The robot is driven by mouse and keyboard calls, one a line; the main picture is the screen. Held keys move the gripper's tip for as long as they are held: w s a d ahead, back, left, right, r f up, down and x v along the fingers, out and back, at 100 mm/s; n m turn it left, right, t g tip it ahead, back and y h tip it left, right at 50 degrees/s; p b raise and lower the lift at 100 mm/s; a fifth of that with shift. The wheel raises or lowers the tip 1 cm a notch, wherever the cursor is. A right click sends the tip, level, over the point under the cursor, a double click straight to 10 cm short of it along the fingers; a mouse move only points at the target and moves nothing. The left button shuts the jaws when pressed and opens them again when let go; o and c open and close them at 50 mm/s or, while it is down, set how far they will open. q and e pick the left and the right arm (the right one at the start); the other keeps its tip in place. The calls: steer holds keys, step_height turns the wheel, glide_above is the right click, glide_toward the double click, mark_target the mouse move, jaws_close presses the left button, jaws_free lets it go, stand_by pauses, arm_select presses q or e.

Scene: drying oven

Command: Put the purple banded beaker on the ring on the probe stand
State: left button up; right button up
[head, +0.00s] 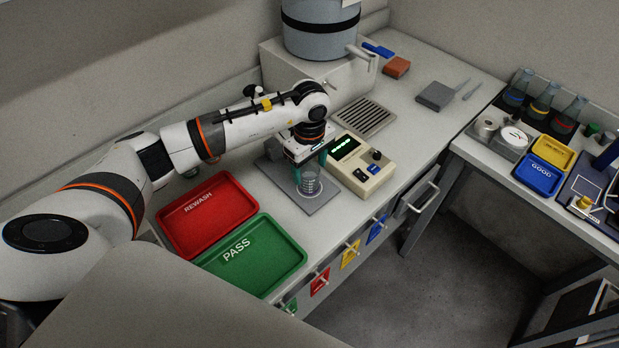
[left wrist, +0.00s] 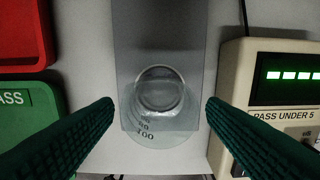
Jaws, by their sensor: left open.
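In the left wrist view the beaker (left wrist: 157,92) is seen from above, on the plate (left wrist: 128,45). I see no purple band on it. My left gripper (head: 309,173) points down over the beaker. Its green fingers are open, one on either side, with gaps to the glass in the left wrist view (left wrist: 160,104). The stand's ring cannot be made out; my arm hides part of the stand. My right gripper is not in view.
A cream meter (head: 378,180) with a green display stands close right of the beaker. The red REWASH tray (head: 165,219) and green PASS tray (head: 297,262) lie to the left and front. A side bench at right holds several flasks (head: 545,98).

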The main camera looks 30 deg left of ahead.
arm_select(q)
step_height(320, 180, up, 7)
steer(key=b, duration=0.1)
steer(key=shift+r+b, duration=0.15)
steer(key=shift+b, duration=0.15)
stand_by(0.4)
